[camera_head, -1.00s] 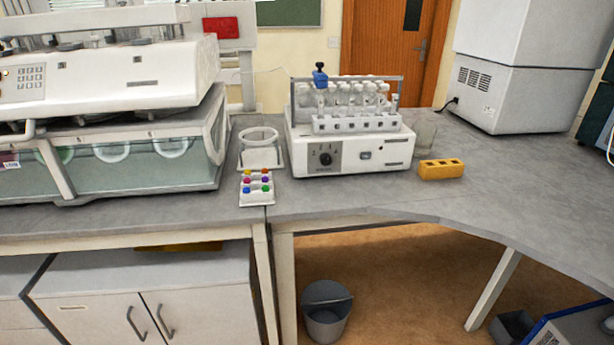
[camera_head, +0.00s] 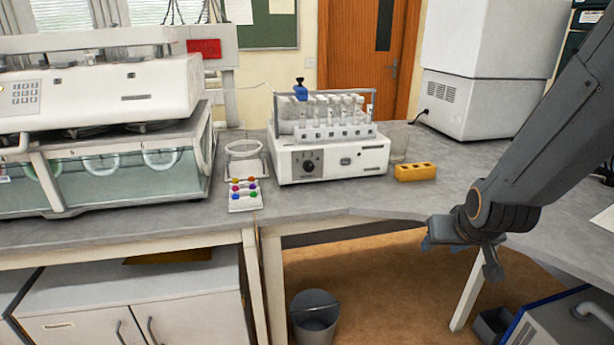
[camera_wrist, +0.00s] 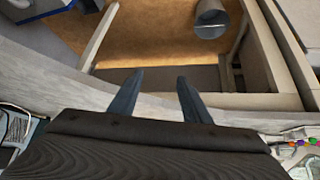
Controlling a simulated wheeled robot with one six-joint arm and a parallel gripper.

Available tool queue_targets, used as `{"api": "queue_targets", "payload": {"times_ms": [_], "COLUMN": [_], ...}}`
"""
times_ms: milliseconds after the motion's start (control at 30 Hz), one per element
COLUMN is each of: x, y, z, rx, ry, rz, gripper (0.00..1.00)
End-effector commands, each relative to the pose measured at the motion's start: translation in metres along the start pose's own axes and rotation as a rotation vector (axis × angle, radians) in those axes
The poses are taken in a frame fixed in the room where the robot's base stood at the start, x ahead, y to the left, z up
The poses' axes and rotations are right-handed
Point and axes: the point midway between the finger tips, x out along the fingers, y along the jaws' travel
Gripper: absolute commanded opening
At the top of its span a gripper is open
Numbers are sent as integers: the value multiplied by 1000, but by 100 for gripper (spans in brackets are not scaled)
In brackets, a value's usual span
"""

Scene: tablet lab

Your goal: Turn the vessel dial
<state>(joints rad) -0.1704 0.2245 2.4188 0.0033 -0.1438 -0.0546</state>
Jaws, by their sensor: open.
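The vessel dial (camera_head: 308,166) is a dark round knob on the front panel of a white bench device (camera_head: 345,160). The device stands on the grey bench and carries a rack of clear tubes (camera_head: 330,112). My gripper (camera_head: 455,246) is at the right in the head view, in front of the bench edge, apart from the dial and lower than it. In the wrist view its two dark fingers (camera_wrist: 158,98) are spread with nothing between them. The dial does not show in the wrist view.
A large tank apparatus (camera_head: 100,165) fills the left. A grey bin (camera_head: 314,318) stands on the floor.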

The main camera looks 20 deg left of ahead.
Motion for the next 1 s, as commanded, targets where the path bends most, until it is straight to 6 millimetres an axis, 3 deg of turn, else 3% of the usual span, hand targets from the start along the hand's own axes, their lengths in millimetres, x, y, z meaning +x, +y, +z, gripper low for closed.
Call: {"api": "queue_targets", "payload": {"times_ms": [33, 100, 200, 300, 400, 500, 600, 733, 1000], "x": [20, 39, 58, 64, 63, 57, 53, 52, 72], "y": [-26, -62, -119, -175, -222, -255, -273, -283, -298], "z": [-25, -62, -105, -134, -151, -158, -161, -166, -195], "rx": [-48, -104, -173, -223, -253, -268, -274, -275, -274], "ry": [86, 223, 417, 595, 743, 851, 915, 948, 950], "rz": [-29, -68, -133, -198, -258, -302, -328, -340, -339], "gripper": [44, 44, 44, 44, 44, 44, 44, 44, 44]}}
